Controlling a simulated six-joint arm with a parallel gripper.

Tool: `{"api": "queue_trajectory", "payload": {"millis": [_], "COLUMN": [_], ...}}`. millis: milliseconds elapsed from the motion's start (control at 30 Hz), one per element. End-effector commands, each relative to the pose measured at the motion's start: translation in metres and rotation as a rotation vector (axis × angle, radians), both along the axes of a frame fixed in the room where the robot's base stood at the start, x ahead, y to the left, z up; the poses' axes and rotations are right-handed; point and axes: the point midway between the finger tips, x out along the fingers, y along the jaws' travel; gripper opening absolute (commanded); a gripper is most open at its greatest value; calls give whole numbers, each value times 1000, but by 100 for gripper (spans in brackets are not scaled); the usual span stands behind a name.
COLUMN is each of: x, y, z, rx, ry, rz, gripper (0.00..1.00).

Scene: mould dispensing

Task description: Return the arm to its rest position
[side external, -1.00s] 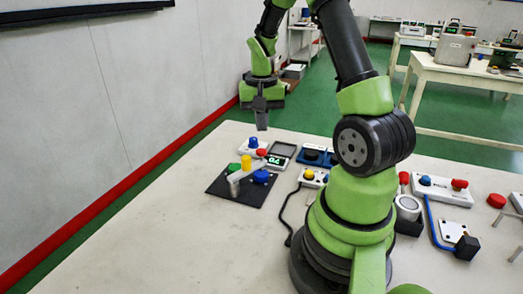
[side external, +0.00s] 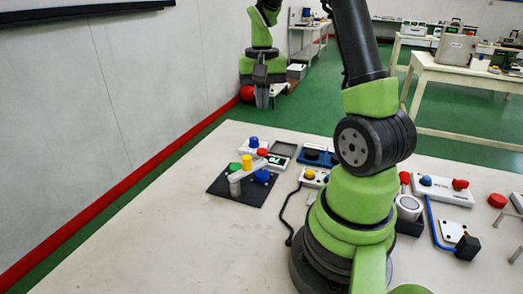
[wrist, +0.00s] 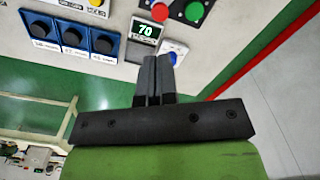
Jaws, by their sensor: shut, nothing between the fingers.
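My gripper (side external: 262,100) is shut and empty. In the side external view it hangs pointing down, above and past the far edge of the white table (side external: 190,215), touching nothing. In the wrist view its dark fingers (wrist: 158,68) are together, with nothing between them. A digital display (wrist: 146,31) reading 70 shows beyond the fingertips.
A black plate (side external: 218,187) with coloured caps lies on the table. Blue switch boxes (side external: 318,156) and a white panel (side external: 443,190) with coloured buttons stand nearby. A white wall (side external: 100,110) runs along the left. The table's front left is clear.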

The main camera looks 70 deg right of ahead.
Motion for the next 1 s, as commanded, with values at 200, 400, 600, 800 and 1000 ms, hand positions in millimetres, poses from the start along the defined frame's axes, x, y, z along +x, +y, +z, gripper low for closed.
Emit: {"api": "queue_trajectory", "payload": {"millis": [200,400,600,800,1000], "x": [1,7,-9,-47,-76], "y": [3,46,125,187,215], "z": [2,37,82,102,105], "rx": [-3,-42,-80,-76,-56], "ry": [-6,-109,-304,-501,-630], "rz": [6,119,327,521,639], "gripper": [0,0,0,0,0]}}
